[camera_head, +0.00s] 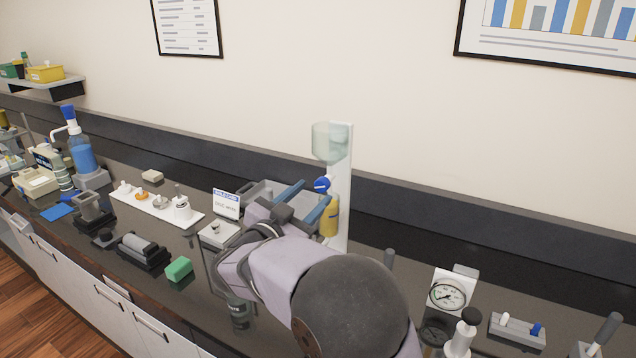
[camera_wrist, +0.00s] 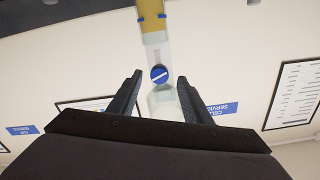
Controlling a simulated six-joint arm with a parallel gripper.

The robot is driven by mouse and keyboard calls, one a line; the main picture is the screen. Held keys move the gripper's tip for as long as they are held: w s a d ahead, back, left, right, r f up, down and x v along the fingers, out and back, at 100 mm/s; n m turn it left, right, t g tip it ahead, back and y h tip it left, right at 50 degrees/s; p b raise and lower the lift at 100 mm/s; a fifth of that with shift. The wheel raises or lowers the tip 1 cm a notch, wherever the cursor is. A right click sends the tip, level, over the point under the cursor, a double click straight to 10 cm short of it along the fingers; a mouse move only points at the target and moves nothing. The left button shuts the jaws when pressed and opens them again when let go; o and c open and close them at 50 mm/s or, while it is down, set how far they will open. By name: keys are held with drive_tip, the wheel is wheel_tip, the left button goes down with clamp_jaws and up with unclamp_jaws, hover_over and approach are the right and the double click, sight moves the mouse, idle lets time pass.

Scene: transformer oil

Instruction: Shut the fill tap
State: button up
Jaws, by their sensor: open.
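The fill tap (camera_head: 321,184) is a blue round knob below a clear glass vessel (camera_head: 327,141) on a white upright board (camera_head: 342,170). A yellow oil-filled vessel (camera_head: 329,218) is below the tap, partly behind my gripper. In the wrist view, which looks upside down, the tap (camera_wrist: 159,74) is a blue disc with a slanted white bar across it. My gripper (camera_head: 303,203) is open, its fingers pointing at the board. In the wrist view, the tap appears between the two fingertips (camera_wrist: 160,80), with a gap on each side. I cannot tell the remaining depth.
A pressure gauge (camera_head: 447,294) stands at the right. A white rack (camera_head: 150,206) and a green block (camera_head: 179,269) are further left on the dark counter.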

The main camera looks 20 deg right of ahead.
sight(320, 188)
drive_tip(key=shift+p+x, duration=2.15)
drive_tip(key=shift+x, duration=0.2)
drive_tip(key=c, duration=1.1)
